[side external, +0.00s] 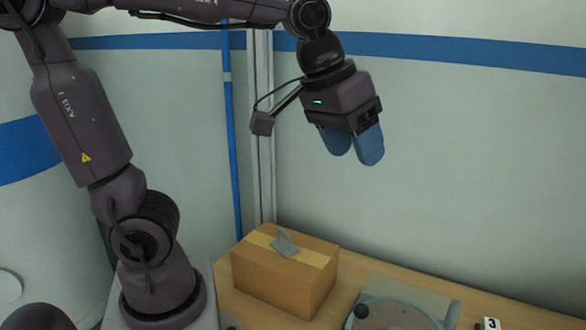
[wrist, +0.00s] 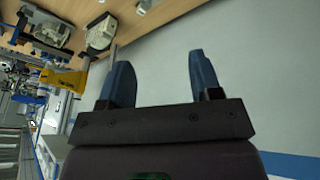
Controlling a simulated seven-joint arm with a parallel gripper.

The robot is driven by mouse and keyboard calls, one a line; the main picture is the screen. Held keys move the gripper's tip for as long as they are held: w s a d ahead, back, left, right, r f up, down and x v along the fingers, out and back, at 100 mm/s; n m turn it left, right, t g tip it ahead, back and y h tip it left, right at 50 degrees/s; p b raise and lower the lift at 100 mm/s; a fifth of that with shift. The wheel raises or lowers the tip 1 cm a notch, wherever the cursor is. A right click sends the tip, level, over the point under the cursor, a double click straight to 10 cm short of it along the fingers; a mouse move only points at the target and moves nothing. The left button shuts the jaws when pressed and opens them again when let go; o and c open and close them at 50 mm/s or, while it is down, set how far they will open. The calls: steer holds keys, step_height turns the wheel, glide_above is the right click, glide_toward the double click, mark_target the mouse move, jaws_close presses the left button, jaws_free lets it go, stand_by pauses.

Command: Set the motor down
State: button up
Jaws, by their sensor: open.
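My gripper (side external: 355,150) is open and empty, high above the table. It has two blue fingers, which also show apart in the wrist view (wrist: 159,68) with nothing between them. A cardboard box (side external: 274,285) with a tape strip stands on the wooden table below and to the left of the gripper. A small grey part (side external: 285,244) lies on top of the box. I cannot tell any object for certain as the motor.
A grey fixture with a round plate (side external: 395,317) and a black knob sits right of the box, cut off below. A card marked 3 (side external: 491,324) stands farther right. The wrist view shows a pale device (wrist: 100,33) and a yellow object (wrist: 64,79).

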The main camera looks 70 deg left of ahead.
steer(key=s+a+f+m+t, duration=0.1)
steer(key=s+a+f+m, duration=0.1)
steer(key=s, duration=0.6)
steer(key=shift+s+f+m+y, duration=0.3)
steer(key=shift+f+m, duration=0.3)
steer(key=shift+f, duration=0.35)
